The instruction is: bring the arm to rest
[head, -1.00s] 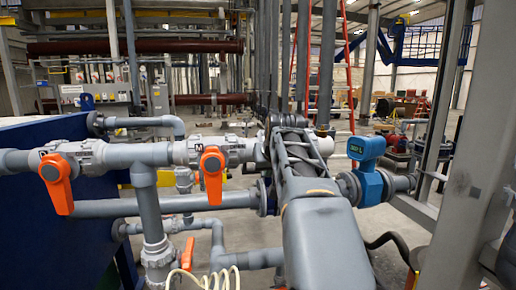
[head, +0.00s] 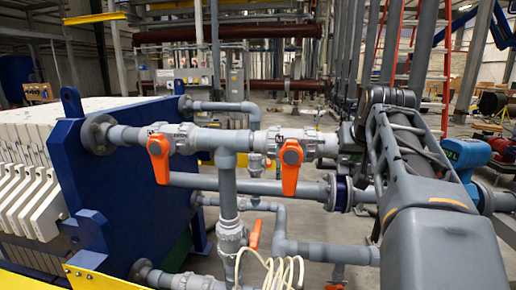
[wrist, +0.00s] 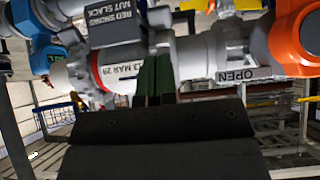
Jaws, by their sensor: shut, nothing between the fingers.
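My gripper (wrist: 155,78) shows in the wrist view, its two dark green fingers together with nothing visible between them. Behind the fingers is a grey pipe joint with a red ring (wrist: 98,72) and printed labels; I cannot tell if the fingers touch it. My arm fills the right of the head view, bent over the pipework. The gripper itself is hidden there behind the arm.
Grey pipes with orange valve handles (head: 291,165) run across the head view. A blue press plate (head: 130,150) and white filter plates (head: 22,190) stand left. A blue actuator (head: 466,155) is beside the arm at right. A pale coiled hose (head: 270,270) lies low in front.

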